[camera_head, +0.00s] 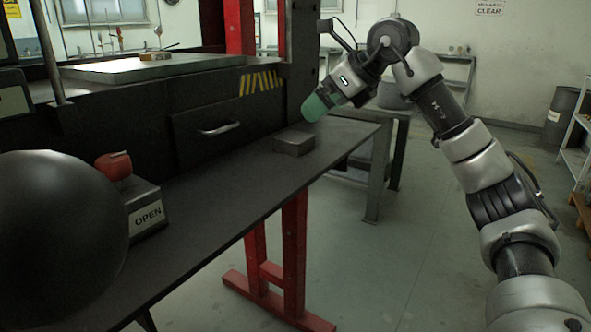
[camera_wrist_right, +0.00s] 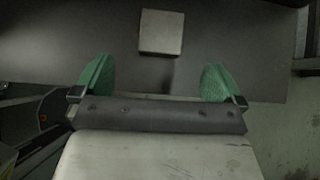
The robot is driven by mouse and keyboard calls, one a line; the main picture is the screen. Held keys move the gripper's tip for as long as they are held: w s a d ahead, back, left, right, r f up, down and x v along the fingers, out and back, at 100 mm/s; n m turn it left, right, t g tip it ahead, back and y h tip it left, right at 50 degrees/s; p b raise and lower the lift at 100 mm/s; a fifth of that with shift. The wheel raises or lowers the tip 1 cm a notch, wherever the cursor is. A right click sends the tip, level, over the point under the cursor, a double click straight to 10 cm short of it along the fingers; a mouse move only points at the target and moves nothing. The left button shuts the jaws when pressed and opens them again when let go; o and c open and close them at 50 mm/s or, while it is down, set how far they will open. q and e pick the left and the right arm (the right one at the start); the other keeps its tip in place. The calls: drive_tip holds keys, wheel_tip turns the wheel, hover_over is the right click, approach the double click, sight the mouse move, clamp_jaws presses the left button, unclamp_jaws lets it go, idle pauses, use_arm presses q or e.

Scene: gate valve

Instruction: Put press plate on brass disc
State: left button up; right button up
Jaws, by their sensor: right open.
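The press plate looks to be the grey square block (camera_head: 294,142) lying flat on the dark bench. It also shows in the right wrist view (camera_wrist_right: 161,32), beyond the fingertips. My right gripper (camera_head: 316,106) is above and slightly to the right of the block, apart from it. In the right wrist view its green fingers (camera_wrist_right: 156,78) are spread wide with nothing between them. A small brass-coloured flat piece (camera_head: 155,57) lies on the press bed at upper left; I cannot tell for sure that it is the brass disc. My left gripper is out of view.
The dark bench (camera_head: 225,190) is mostly clear around the block. A box marked OPEN with a red button (camera_head: 114,166) and a large black ball (camera_head: 60,240) stand at left. The press bed (camera_head: 110,71) is behind, above a drawer (camera_head: 215,130); a red post (camera_head: 240,25) rises beyond it.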

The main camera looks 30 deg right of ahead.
sight(294, 136)
drive_tip(key=b+x, duration=0.1)
drive_tip(key=x, duration=0.4)
drive_tip(key=shift+w+f, duration=0.15)
drive_tip(key=shift+f, duration=0.15)
drive_tip(key=b+x, duration=0.1)
drive_tip(key=x, duration=0.4)
drive_tip(key=shift+d+f, duration=0.1)
drive_tip(key=shift+f, duration=0.15)
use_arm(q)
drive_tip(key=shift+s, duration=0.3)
use_arm(e)
drive_tip(key=shift+r, duration=0.1)
drive_tip(key=shift+c, duration=1.1)
drive_tip(key=c, duration=1.5)
drive_tip(key=shift+r, duration=0.1)
clamp_jaws()
